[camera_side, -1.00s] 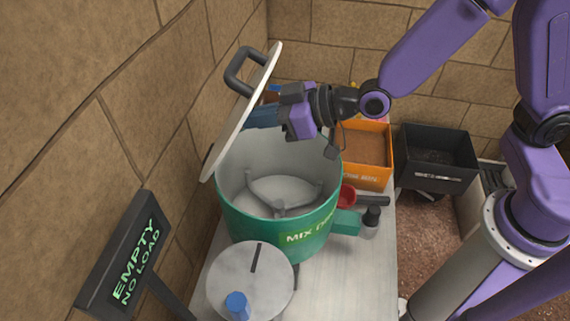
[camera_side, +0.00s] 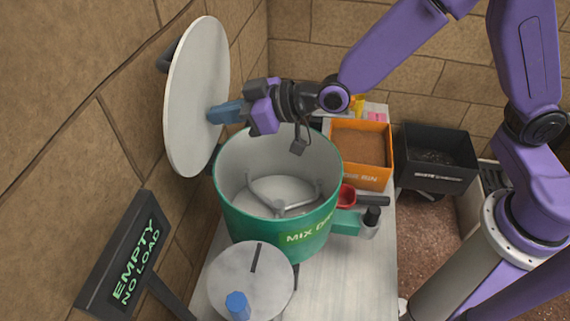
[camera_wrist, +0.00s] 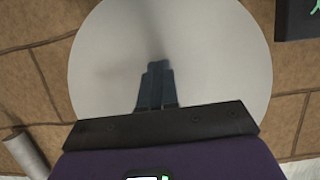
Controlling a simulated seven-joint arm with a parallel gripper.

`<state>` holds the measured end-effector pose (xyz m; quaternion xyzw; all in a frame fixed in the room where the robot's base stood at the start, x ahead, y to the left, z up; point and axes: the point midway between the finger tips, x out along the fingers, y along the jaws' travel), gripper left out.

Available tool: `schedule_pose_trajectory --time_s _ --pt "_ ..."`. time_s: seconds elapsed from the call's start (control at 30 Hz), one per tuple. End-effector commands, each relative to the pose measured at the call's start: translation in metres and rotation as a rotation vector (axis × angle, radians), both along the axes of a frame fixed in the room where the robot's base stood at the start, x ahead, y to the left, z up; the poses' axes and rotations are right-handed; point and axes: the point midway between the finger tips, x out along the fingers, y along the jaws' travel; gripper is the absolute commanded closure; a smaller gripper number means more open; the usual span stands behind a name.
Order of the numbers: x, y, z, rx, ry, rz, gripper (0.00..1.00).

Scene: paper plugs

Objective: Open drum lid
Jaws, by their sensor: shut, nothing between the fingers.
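The drum lid (camera_side: 196,90) is a pale round disc, swung up and back past upright on the left side of the green mixing drum (camera_side: 262,222). Its dark handle (camera_side: 166,55) shows behind it, on the wall side. The drum's mouth is uncovered, and a grey stirrer (camera_side: 278,200) shows inside. My gripper (camera_side: 214,115) is shut and empty, with its blue fingertips at the lower right of the lid's inner face. In the wrist view, the shut fingers (camera_wrist: 157,75) point at the lid's inner face (camera_wrist: 215,60). I cannot tell whether they touch it.
An orange bin (camera_side: 360,153) and a black bin (camera_side: 436,158) stand to the right. A sign reading "EMPTY NO LOAD" (camera_side: 135,258) is at lower left. The stone wall is close behind the lid.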

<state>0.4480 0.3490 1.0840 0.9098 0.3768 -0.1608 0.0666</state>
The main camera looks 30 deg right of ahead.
Motion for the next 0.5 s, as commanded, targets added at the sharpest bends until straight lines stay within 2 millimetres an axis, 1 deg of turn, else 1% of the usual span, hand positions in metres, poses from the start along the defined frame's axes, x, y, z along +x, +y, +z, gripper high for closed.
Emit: schedule_pose_trajectory --time_s 0.03,0.17,0.5 --pt "0.002 0.003 0.0 -0.001 0.0 0.001 1.0" --pt "-0.001 0.0 0.0 -0.001 0.0 0.0 1.0" --pt "-0.021 -0.02 0.0 -0.001 0.0 0.001 1.0"
